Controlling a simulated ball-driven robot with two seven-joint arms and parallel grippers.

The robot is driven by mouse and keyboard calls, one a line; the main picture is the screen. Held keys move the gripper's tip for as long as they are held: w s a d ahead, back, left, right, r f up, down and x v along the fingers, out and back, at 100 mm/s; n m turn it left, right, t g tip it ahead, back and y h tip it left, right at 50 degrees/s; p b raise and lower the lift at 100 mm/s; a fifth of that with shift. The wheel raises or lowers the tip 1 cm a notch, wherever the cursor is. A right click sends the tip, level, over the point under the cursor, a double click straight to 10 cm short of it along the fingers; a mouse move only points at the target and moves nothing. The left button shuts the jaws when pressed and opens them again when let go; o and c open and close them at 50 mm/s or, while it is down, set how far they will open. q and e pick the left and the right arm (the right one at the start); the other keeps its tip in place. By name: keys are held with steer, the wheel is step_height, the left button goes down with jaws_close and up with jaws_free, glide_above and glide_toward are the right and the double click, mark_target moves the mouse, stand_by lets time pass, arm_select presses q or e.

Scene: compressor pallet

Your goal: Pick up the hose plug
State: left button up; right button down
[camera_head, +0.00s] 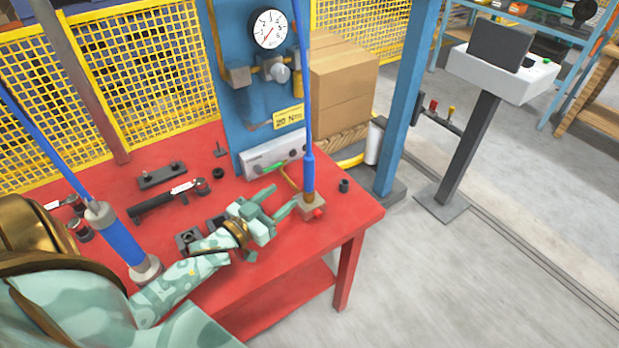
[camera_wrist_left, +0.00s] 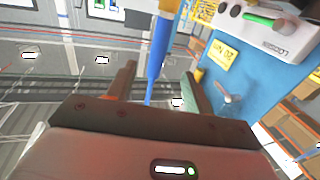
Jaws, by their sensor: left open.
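In the left wrist view the blue hose (camera_wrist_left: 157,62) shows between the two open fingers, apparently not gripped. A second blue hose with a thick blue sleeve (camera_head: 124,240) and metal fitting stands at the left, by my left arm. My right gripper is not in view.
The red table (camera_head: 300,248) holds a black tool (camera_head: 165,200), a dark bar, small black parts and a grey box (camera_head: 272,157). A blue panel with a gauge (camera_head: 270,30) rises behind. A blue post (camera_head: 408,100) stands right of the table.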

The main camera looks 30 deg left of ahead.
mark_target(305, 178)
arm_select(q)
steer(key=w, duration=0.5)
steer(key=w+d+b, duration=0.1)
steer(key=w, duration=0.1)
steer(key=shift+w, duration=0.4)
steer(key=w, duration=0.1)
steer(key=w+b, duration=0.1)
steer(key=w, duration=0.1)
steer(key=w+d, duration=0.1)
steer(key=w, duration=0.1)
steer(key=shift+w+f, duration=0.1)
steer(key=shift+w, duration=0.05)
steer(key=shift+a, duration=0.1)
steer(key=shift+c, duration=1)
jaws_close()
